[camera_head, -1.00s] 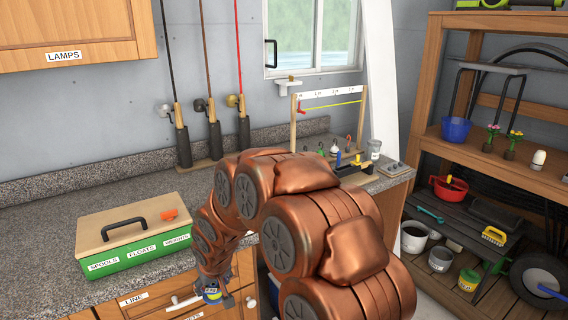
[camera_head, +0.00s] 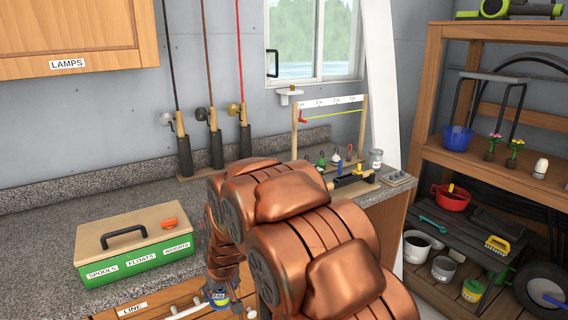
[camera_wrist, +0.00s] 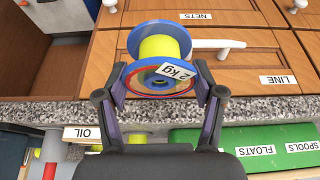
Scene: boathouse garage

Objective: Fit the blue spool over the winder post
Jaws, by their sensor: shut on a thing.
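The blue spool (camera_wrist: 168,70) has blue flanges, a yellow wound middle and a "2 kg" tag. My gripper (camera_wrist: 160,88) is shut on its near flange, one finger at each side, in the wrist view. The spool is in the air in front of the drawer fronts. In the head view the spool (camera_head: 219,298) shows small at the bottom, partly hidden by my wrist. I cannot clearly pick out the winder post; a small black and yellow fixture on a wooden base (camera_head: 352,180) stands on the counter's right part, partly behind my arm.
A green box with a wooden lid (camera_head: 130,245) stands on the granite counter (camera_head: 50,205). Fishing rods (camera_head: 215,150) stand at the wall. A wooden frame with a yellow line (camera_head: 330,103) stands at the back right. A crowded shelf (camera_head: 465,160) is on the right. The counter's left part is clear.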

